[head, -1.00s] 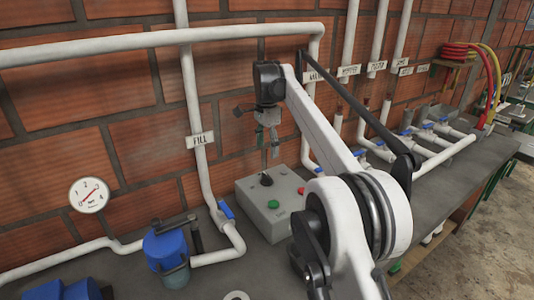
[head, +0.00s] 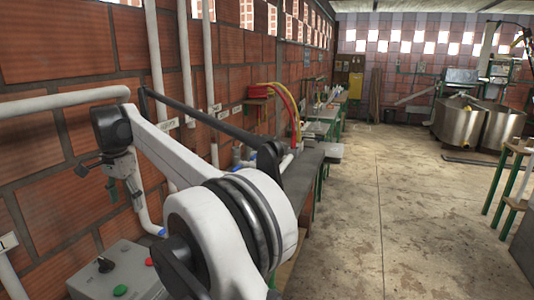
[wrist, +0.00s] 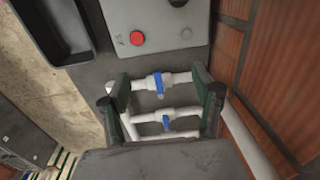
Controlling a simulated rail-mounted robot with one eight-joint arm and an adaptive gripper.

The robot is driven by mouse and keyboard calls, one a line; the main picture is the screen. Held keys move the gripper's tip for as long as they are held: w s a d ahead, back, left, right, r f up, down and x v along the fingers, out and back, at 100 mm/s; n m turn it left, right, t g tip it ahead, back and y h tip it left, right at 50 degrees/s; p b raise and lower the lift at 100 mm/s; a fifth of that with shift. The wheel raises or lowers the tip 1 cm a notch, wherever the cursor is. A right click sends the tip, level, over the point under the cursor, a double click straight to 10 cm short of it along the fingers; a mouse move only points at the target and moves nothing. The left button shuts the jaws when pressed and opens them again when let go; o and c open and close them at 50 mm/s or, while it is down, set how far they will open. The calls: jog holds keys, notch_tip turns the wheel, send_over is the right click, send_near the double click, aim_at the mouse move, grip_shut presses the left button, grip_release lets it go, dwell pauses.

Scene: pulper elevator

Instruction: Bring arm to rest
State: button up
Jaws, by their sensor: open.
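My white arm (head: 170,150) reaches up and to the left in the head view, with its wrist bent downward. My gripper (head: 126,188) hangs at its end, in front of the brick wall and above the grey control box (head: 120,280). It is small and dark there. In the wrist view my gripper (wrist: 160,98) shows its two dark green fingers spread apart with nothing held. White pipes with blue-handled valves (wrist: 158,84) show between and beyond the fingers. I cannot tell any contact with them.
The control box has a red button, which also shows in the wrist view (wrist: 137,38). A dark workbench (head: 305,175) runs along the brick wall (head: 60,50). Open concrete floor (head: 400,210) lies to the right, with metal tanks (head: 480,122) at the far right.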

jog(key=w+d+r+t, duration=0.1)
jog(key=d+r, duration=0.3)
jog(key=d, duration=0.6)
jog(key=w+d+r, duration=0.1)
jog(key=d+r, duration=0.4)
jog(key=d, duration=0.4)
jog(key=s+d+r+n+t+y, duration=0.1)
jog(key=s+d, duration=0.2)
jog(key=d, duration=0.6)
jog(key=s+d+r+n+t, duration=0.1)
jog(key=s+d, duration=0.3)
jog(key=d, duration=0.5)
jog(key=s+d+f+t, duration=0.2)
jog(key=s+d+f, duration=0.2)
jog(key=s+d, duration=0.9)
jog(key=s+d+f+n+t+h, duration=0.1)
jog(key=s+d+f, duration=1)
jog(key=shift+s+d+n+t+h, duration=0.15)
jog(key=shift+d+n+t+h, duration=0.05)
jog(key=shift+n+t+h, duration=0.1)
